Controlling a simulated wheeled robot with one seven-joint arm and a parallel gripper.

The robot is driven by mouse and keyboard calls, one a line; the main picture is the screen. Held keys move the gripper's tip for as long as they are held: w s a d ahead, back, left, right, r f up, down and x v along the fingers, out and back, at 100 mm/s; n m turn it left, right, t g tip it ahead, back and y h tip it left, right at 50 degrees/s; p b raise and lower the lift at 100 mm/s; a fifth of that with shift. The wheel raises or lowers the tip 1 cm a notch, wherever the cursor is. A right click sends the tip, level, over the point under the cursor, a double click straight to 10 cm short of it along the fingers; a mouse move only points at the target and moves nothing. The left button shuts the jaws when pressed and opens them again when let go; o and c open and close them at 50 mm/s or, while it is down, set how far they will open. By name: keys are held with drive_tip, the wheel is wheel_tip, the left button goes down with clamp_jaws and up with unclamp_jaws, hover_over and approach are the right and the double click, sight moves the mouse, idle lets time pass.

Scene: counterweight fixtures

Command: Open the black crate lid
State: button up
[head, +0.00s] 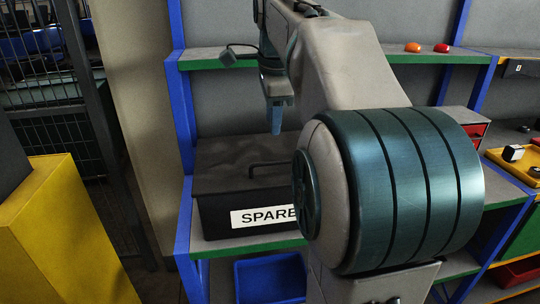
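The black crate (213,213) stands on the middle shelf with a white label reading "SPARE", partly cut off by my arm. Its dark lid (222,164) lies flat and closed on top, with a thin black bar handle (268,164) standing up from it. My gripper (276,128) hangs above the rear part of the lid, pointing down, apart from the handle as far as I can see. Its fingers are small and seen edge-on, so I cannot tell whether they are open. My arm hides the right side of the crate.
A green-edged shelf (215,60) runs above the crate, close behind my arm, with an orange object (412,47) and a red object (442,48). A blue upright (182,110) stands left of the crate. A blue bin (270,280) sits below. A yellow block (60,235) is at left.

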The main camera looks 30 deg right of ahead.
sight(271, 162)
drive_tip(key=f, duration=0.3)
drive_tip(key=w+f, duration=0.1)
drive_tip(key=f, duration=0.3)
drive_tip(key=w+f, duration=0.1)
drive_tip(key=f, duration=0.2)
drive_tip(key=shift+d+f, duration=0.3)
drive_tip(key=shift+f, duration=0.1)
clamp_jaws()
